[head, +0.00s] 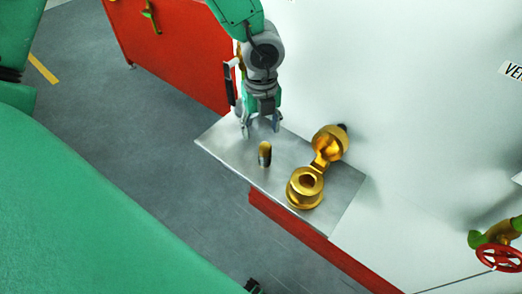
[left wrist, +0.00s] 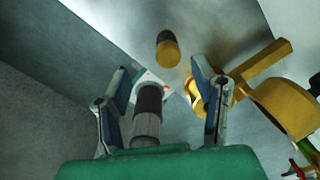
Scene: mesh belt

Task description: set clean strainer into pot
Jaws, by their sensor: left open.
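The strainer (head: 265,153), a small upright cylinder, gold with a dark part, stands on the metal shelf (head: 222,136). It also shows in the left wrist view (left wrist: 167,48), beyond the fingertips. The pot (head: 306,187) is a gold round body with an open top, to the right of the strainer in the head view. In the left wrist view it is partly hidden by the right-hand finger. My left gripper (head: 262,128) is open, pointing down behind the strainer and apart from it; its fingers (left wrist: 161,72) are spread. My right gripper is not in view.
A gold bulb-shaped part (head: 329,143) joins the pot near the white wall. A red handwheel (head: 498,258) is at the far right. A dark and grey cylinder (left wrist: 147,112) shows between the fingers; I cannot tell what it is. The shelf's left end is bare.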

